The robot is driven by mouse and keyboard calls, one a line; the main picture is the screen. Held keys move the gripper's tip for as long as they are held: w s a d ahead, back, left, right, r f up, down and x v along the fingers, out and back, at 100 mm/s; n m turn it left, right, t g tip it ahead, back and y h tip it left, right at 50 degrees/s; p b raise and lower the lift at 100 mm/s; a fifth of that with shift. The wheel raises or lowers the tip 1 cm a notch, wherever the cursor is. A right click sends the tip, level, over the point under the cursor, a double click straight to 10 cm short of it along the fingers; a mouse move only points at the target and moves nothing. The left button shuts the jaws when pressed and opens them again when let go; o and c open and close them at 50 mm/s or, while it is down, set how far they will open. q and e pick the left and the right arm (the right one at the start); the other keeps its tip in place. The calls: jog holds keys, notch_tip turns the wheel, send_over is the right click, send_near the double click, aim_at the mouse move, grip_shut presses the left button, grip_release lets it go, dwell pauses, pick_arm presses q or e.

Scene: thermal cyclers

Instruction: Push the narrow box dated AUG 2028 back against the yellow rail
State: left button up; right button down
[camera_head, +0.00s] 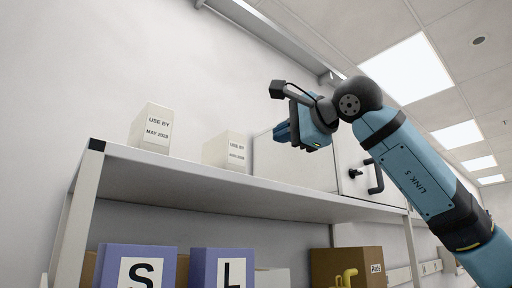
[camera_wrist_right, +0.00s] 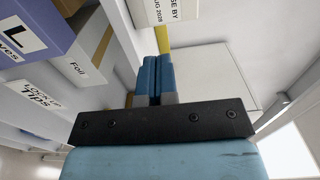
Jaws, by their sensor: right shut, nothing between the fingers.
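In the wrist view, a pale box (camera_wrist_right: 178,10) with print ending in "UG 2028" shows at the top, partly cut off. A strip of yellow rail (camera_wrist_right: 163,38) shows below it. In the head view, a cream box (camera_head: 228,149) stands on the shelf left of my right gripper; its small date is hard to read. My right gripper (camera_head: 284,132) is above the shelf, shut and empty. Its blue fingers show together in the wrist view (camera_wrist_right: 157,62), pointing toward the rail and apart from the box as far as I can see. My left gripper is out of view.
Another cream box (camera_head: 151,130), marked MAY 2028, stands farther left on the shelf (camera_head: 200,176). A large white box (camera_head: 300,160) stands behind my right gripper. Purple boxes (camera_head: 222,268) and a brown carton (camera_head: 362,268) are below. The front shelf strip is clear.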

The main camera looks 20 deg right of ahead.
aim_at(236, 155)
pick_arm(q)
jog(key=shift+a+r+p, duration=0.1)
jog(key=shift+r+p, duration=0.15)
jog(key=shift+p, duration=0.6)
pick_arm(e)
jog(key=x, duration=1.3)
jog(key=shift+w+a+f, duration=0.1)
jog(key=shift+w+a, duration=0.05)
jog(key=shift+w, duration=0.2)
